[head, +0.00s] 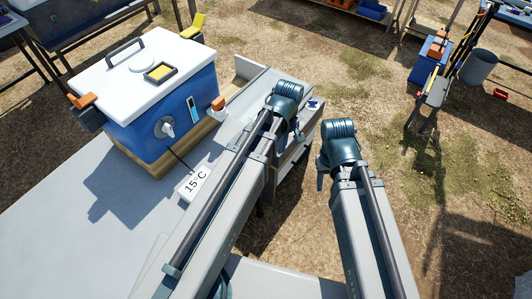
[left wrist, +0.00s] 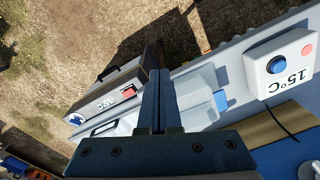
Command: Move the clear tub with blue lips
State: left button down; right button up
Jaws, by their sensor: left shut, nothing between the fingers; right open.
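In the left wrist view, a pale, see-through tub (left wrist: 198,92) with a blue lip (left wrist: 221,100) sits on the grey bench, just right of my left gripper's fingers. My left gripper (left wrist: 157,72) is shut and empty, its fingers side by side and apart from the tub as far as I can tell. In the head view, my left gripper (head: 299,134) is over the bench's right end and hides most of the tub; only a bit of blue shows beside it. My right gripper (head: 321,172) is open and empty, off the bench's right side above the grass.
A blue cooler (head: 160,112) with a white lid stands on the bench (head: 75,215) at the left. A white 15°C display (head: 195,184) on a cable lies before it. A drawer-like case (left wrist: 113,97) is beside the bench end. Other tables stand far behind.

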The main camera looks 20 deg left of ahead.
pick_arm(q)
jog(key=w+a+n, duration=0.1)
jog(key=w+n, duration=0.1)
jog(key=n, duration=0.1)
jog(key=w+a+f+n, duration=0.1)
jog(key=n, duration=0.1)
jog(key=shift+w+a+f+b, duration=0.1)
jog(key=shift+w+a+b, duration=0.2)
jog(key=shift+a+b, duration=0.05)
jog(key=shift+f, duration=0.1)
jog(key=a+f+b, duration=0.1)
jog(key=f+b, duration=0.2)
jog(key=a+f+b, duration=0.1)
jog(key=f+b, duration=0.2)
jog(key=w+a+f+b, duration=0.1)
jog(key=f+b, duration=0.2)
jog(key=b, duration=0.1)
jog(key=shift+w+a+f, duration=0.1)
jog(key=shift+a+f, duration=0.3)
